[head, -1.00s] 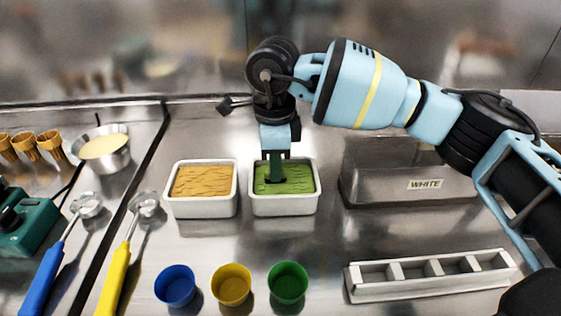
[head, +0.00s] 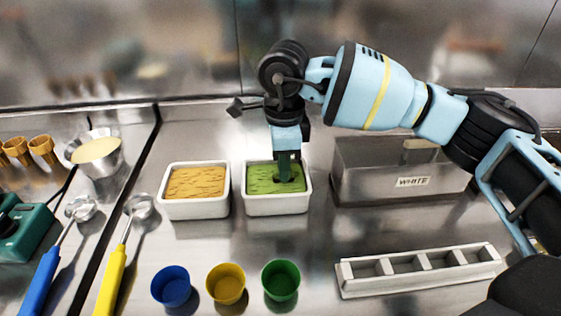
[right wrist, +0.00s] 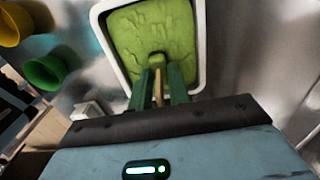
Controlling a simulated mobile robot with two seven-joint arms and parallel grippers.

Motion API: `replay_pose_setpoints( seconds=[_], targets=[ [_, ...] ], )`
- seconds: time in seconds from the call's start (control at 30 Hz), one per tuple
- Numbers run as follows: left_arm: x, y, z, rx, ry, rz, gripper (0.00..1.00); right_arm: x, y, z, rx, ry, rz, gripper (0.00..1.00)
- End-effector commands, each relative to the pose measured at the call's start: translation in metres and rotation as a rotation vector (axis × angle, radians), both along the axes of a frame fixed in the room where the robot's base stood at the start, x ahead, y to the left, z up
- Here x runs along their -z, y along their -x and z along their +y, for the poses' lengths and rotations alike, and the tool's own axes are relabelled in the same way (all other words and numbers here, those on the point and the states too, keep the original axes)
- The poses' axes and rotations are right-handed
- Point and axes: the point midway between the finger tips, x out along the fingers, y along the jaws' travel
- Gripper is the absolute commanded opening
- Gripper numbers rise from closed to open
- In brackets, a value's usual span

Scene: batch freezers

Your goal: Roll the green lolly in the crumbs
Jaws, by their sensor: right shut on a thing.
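My right gripper (head: 288,170) points down into the white-rimmed tub of green, rough-topped filling (head: 262,180). It is shut on a pale wooden stick (right wrist: 158,88), seen between its dark green fingers in the right wrist view. A small green block at the stick's end, which looks like the green lolly (right wrist: 157,61), touches or is partly sunk in the filling; its lower part is hidden. In the head view the fingers hide the lolly. To the left stands a like tub of tan, crumb-like filling (head: 196,183). My left gripper is not in view.
A grey bin labelled WHITE (head: 355,180) stands right of the tubs. A white divided rack (head: 420,272) is in front of it. Blue (head: 171,287), yellow (head: 226,285) and green (head: 280,281) cups stand in front. Two scoops and a metal bowl (head: 96,150) are left.

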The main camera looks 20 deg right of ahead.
Motion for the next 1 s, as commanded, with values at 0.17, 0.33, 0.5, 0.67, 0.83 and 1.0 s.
replay_pose_setpoints(
  seconds=[0.17, 0.33, 0.5, 0.67, 0.83, 1.0],
  targets=[
    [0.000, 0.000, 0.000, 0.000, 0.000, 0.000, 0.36, 0.000, -0.001, 0.004, -0.001, 0.000, 0.000, 0.00],
    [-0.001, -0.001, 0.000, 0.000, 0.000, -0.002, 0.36, 0.000, -0.003, 0.012, -0.001, 0.000, 0.000, 0.00],
    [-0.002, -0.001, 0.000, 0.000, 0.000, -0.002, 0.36, 0.000, -0.005, 0.016, 0.000, 0.000, 0.000, 0.00],
    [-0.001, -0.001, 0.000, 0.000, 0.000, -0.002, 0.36, 0.000, -0.005, 0.016, 0.000, 0.000, 0.000, 0.00],
    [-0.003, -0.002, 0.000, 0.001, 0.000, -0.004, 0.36, -0.002, -0.005, 0.016, 0.000, 0.000, -0.001, 0.00],
    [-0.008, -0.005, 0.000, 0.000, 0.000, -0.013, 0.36, -0.010, -0.005, 0.016, 0.000, 0.000, -0.002, 0.00]
  ],
)
